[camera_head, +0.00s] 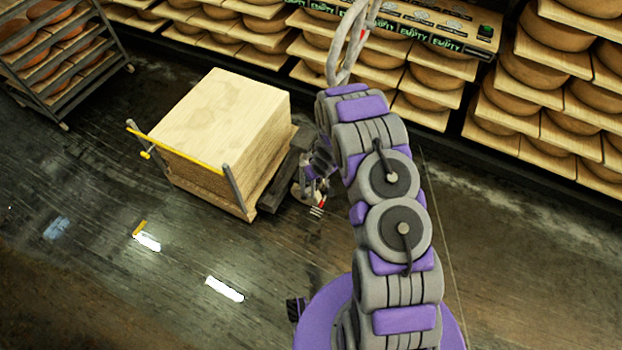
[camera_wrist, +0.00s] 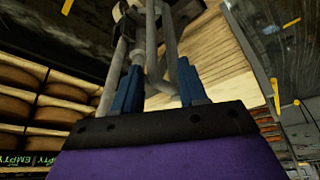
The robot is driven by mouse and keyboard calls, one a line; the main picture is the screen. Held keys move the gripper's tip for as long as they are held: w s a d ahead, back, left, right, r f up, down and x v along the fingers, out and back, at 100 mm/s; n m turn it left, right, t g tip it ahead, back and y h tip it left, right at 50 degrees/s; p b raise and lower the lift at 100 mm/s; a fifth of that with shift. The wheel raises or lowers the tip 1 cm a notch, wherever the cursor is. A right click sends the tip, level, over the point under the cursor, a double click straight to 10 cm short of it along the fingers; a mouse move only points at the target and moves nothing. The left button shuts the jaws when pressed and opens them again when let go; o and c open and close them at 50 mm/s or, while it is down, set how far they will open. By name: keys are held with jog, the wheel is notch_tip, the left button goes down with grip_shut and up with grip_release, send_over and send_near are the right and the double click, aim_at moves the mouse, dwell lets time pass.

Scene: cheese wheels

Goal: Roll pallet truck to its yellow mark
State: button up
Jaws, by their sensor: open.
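The pallet truck (camera_head: 278,178) stands left of my arm in the head view, its dark body against the right side of a block-shaped wooden load (camera_head: 218,118). A short yellow mark (camera_head: 139,228) lies on the floor at the lower left of the load, apart from it. My gripper (camera_head: 318,168) is at the truck's right end and partly hidden by my arm. In the wrist view, my gripper's blue fingers (camera_wrist: 160,88) are apart and open, with grey bars, apparently the truck's handle, at and beyond them. Whether the fingers touch the bars is unclear.
A yellow rail (camera_head: 180,150) on grey posts runs along the load's near left side. Shelves of cheese wheels (camera_head: 545,75) line the back and right. A smaller cheese rack (camera_head: 62,50) stands at the upper left. The dark, shiny floor (camera_head: 100,285) is clear at the lower left.

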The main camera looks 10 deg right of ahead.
jog(key=b+x, duration=0.1)
jog(key=x, duration=0.5)
jog(key=shift+w+d+f, duration=0.15)
jog(key=shift+w+f, duration=0.05)
jog(key=shift+f, duration=0.15)
jog(key=shift+d, duration=0.55)
jog(key=c, duration=0.4)
jog(key=shift+a, duration=0.1)
jog(key=shift+c, duration=1.4)
jog(key=shift+a, duration=0.2)
grip_shut()
jog(key=shift+d, duration=0.1)
